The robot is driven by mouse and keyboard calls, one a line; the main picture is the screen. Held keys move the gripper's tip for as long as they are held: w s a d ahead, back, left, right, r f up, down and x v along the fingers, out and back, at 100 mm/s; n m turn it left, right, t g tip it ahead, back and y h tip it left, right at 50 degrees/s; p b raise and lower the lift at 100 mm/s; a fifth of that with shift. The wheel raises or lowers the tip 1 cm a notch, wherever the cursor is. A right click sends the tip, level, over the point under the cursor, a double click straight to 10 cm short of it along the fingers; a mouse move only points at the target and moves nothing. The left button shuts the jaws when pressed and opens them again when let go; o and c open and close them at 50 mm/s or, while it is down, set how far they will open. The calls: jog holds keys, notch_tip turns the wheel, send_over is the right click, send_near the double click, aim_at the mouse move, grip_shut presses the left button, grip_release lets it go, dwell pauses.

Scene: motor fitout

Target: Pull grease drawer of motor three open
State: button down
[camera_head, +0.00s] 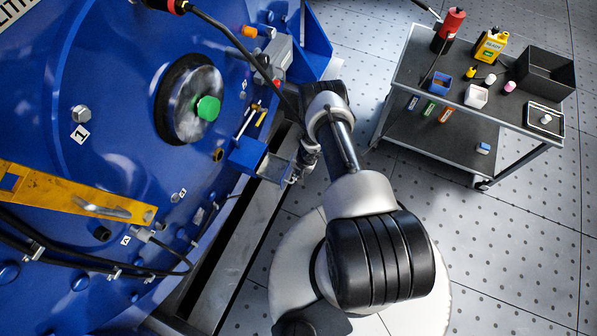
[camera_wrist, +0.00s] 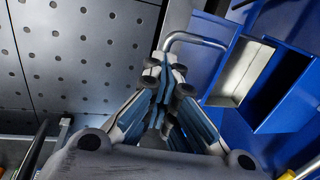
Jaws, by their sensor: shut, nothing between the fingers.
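The grease drawer is a small tray with a bare metal inside (camera_wrist: 240,72). It stands out from a blue housing (camera_wrist: 285,85) on the motor's side, its inside showing from above. In the head view, the drawer (camera_head: 274,168) juts right from the blue motor. A bent metal bar handle (camera_wrist: 200,40) runs from the drawer's front toward my fingertips. My gripper (camera_wrist: 166,72) is shut and empty, with its tips close to the handle's bend; I cannot tell whether they touch it. In the head view, my gripper (camera_head: 298,172) is just right of the drawer, partly hidden by my wrist.
The big blue motor (camera_head: 130,90) fills the left, with a green-capped shaft (camera_head: 208,108), a yellow bar (camera_head: 75,195) and cables. A grey rail (camera_head: 235,265) runs beneath. A trolley (camera_head: 415,65) with bottles and bins stands upper right. The perforated floor (camera_head: 510,240) is clear.

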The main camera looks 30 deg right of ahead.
jog(key=shift+s+a+f, duration=0.15)
jog(key=shift+a+f, duration=0.05)
jog(key=shift+f, duration=0.05)
jog(key=c, duration=1.7)
grip_release()
jog(key=shift+w+r, duration=0.1)
jog(key=shift+w, duration=0.1)
jog(key=r, duration=0.4)
jog(key=s+d+r, duration=0.1)
jog(key=r, duration=0.2)
jog(key=s+r, duration=0.1)
jog(key=r, duration=0.3)
jog(key=shift+d+r, duration=0.25)
jog(key=shift+r, duration=0.1)
